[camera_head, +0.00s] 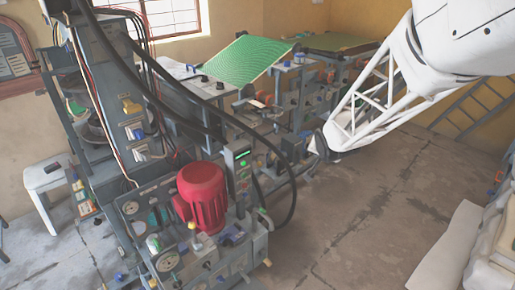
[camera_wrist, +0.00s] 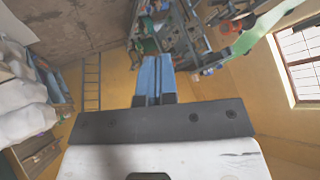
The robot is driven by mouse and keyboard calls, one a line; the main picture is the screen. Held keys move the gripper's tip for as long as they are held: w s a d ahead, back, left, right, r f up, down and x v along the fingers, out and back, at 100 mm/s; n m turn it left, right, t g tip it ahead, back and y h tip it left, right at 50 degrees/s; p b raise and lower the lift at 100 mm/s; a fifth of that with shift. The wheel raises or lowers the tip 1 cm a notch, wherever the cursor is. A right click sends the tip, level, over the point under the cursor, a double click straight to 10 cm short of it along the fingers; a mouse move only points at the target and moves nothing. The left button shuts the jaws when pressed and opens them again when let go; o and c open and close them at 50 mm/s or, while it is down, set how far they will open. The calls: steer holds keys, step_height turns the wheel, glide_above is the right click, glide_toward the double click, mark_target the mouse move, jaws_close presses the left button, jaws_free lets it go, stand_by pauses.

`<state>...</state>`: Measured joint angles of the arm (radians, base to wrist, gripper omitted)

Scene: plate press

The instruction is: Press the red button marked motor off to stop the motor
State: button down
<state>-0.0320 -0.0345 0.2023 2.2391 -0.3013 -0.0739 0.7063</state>
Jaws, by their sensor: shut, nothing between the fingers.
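The control box (camera_head: 243,172) is a narrow dark upright panel just right of the red motor (camera_head: 203,196) in the head view. Small green and reddish spots show on its face. They are too small to read, so I cannot tell which one is the motor off button. My gripper (camera_head: 317,147) is to the right of the box, apart from it, at the end of the white lattice arm. In the wrist view my gripper (camera_wrist: 153,75) is shut and empty, its blue-grey fingers together. I cannot make out the control box in the wrist view.
The press machine (camera_head: 165,262) has gauges and levers around the motor. A thick black hose (camera_head: 291,195) loops close to the right of the control box. A green sheet (camera_head: 247,60) lies on the bench behind. The floor (camera_head: 370,190) at right is clear; white sacks (camera_head: 452,245) lie beyond it.

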mark_target(246, 183)
steer(key=w+a+f+m+t+y, duration=0.1)
steer(key=w+a+f+y, duration=0.25)
steer(key=w+f, duration=0.5)
steer(key=w+a+f+m+t+y, duration=0.1)
steer(key=w+a+f+t+y, duration=0.1)
steer(key=w+a+f, duration=0.45)
steer(key=a+f+m+y, duration=0.1)
steer(key=a+f+y, duration=0.2)
steer(key=f, duration=0.9)
steer(key=a+f+m+y, duration=0.1)
steer(key=a+f+y, duration=0.2)
steer(key=f, duration=1)
steer(key=shift+m+t+y, duration=0.3)
steer(key=shift+m+y, duration=0.05)
steer(key=shift+m, duration=0.05)
steer(key=shift+s, duration=0.15)
steer(key=shift+a, duration=0.1)
steer(key=x, duration=1.4)
steer(key=shift+f, duration=0.1)
